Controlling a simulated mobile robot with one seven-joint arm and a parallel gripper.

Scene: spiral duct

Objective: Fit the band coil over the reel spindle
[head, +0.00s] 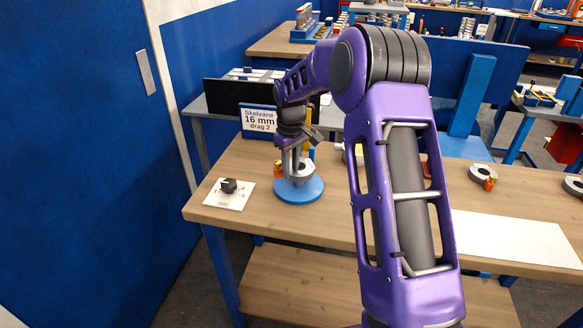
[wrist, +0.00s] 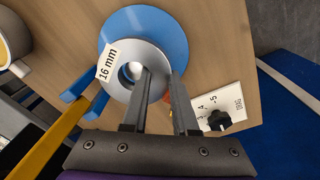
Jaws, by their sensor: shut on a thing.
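The band coil (wrist: 116,84) is a thick grey ring with a white "16 mm" label on its rim. My gripper (wrist: 160,76) is shut on its wall, one finger at the hole and the other outside the rim. The round blue reel base (wrist: 146,22) lies beneath, and the coil covers part of it. The pale rounded spindle top (wrist: 134,70) shows inside the coil's hole. In the head view, my gripper (head: 293,167) holds the coil (head: 306,171) over the blue base (head: 299,194). I cannot tell how far down the spindle the coil sits.
A white dial plate with a black knob (head: 229,186) lies left of the reel. A sign (head: 261,121) reading "Skelvane 16 mm drag 2" stands behind. Another grey coil (head: 481,173) with an orange piece lies to the right, near a white sheet (head: 515,238). The front-middle tabletop is clear.

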